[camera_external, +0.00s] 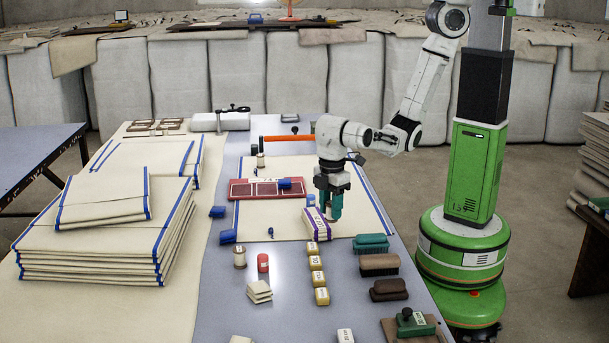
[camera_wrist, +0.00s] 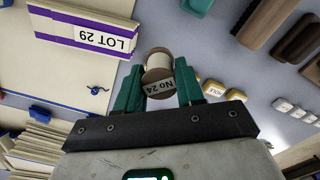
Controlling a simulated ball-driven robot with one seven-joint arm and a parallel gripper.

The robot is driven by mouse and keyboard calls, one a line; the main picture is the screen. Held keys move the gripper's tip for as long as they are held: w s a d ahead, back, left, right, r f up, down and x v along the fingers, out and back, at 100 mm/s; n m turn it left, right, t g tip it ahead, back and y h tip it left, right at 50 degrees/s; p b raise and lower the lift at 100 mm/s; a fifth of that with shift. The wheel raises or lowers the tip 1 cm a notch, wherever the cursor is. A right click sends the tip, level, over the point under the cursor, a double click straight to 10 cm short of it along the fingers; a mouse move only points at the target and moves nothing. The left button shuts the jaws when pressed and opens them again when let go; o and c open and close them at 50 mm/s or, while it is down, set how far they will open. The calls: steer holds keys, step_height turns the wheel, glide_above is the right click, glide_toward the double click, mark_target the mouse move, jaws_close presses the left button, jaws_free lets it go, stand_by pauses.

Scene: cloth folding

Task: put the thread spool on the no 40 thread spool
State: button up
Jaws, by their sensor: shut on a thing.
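My gripper (camera_external: 331,212) has teal fingers pointing down over the work table, beside a cream cloth bundle with a purple band. In the wrist view my gripper (camera_wrist: 158,88) is shut on a thread spool (camera_wrist: 158,62) with pale thread, wooden ends and a "No 24" label. The held spool is mostly hidden in the external view. A pale thread spool (camera_external: 240,258) stands upright on the table, left of the red cylinder. Another pale spool (camera_external: 261,161) stands farther back, near the orange-handled tool. No label reading "No 40" is legible, so I cannot tell which is the no 40 spool.
The bundle (camera_external: 316,226) reads "LOT 29" in the wrist view. A red cylinder (camera_external: 263,262), a row of yellow blocks (camera_external: 316,279) and brushes (camera_external: 379,264) stand in front. A red tray (camera_external: 267,190) lies behind. Folded cloth stacks (camera_external: 105,230) fill the left.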

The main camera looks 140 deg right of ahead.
steer(key=s+d+r+m+b, duration=0.1)
steer(key=d+b, duration=0.3)
steer(key=d, duration=0.8)
steer(key=s+d+r+m+b, duration=0.15)
steer(key=d+b, duration=0.25)
steer(key=d, duration=0.7)
steer(key=s+d+r+m+b, duration=0.25)
steer(key=s+d, duration=0.35)
steer(key=d, duration=0.4)
steer(key=s+d+r+m+b, duration=0.1)
steer(key=s+d+r+b, duration=0.3)
steer(key=s, duration=0.6)
steer(key=s+d+f+m+b, duration=0.15)
steer(key=s+d, duration=0.35)
steer(key=s, duration=0.5)
steer(key=s+d+r+m+b, duration=0.25)
steer(key=s+d, duration=0.25)
steer(key=s, duration=0.6)
steer(key=n+b, duration=0.1)
steer(key=b, duration=0.6)
glide_toward(261, 161)
steer(key=shift+s+d+r, duration=0.25)
steer(key=shift+s+r, duration=0.3)
steer(key=shift+s, duration=0.15)
steer(key=shift+w+d+f, duration=0.3)
steer(key=shift+d+f, duration=0.15)
steer(key=shift+f, duration=0.2)
step_height(261, 161, down, 3)
steer(key=shift+f, duration=0.1)
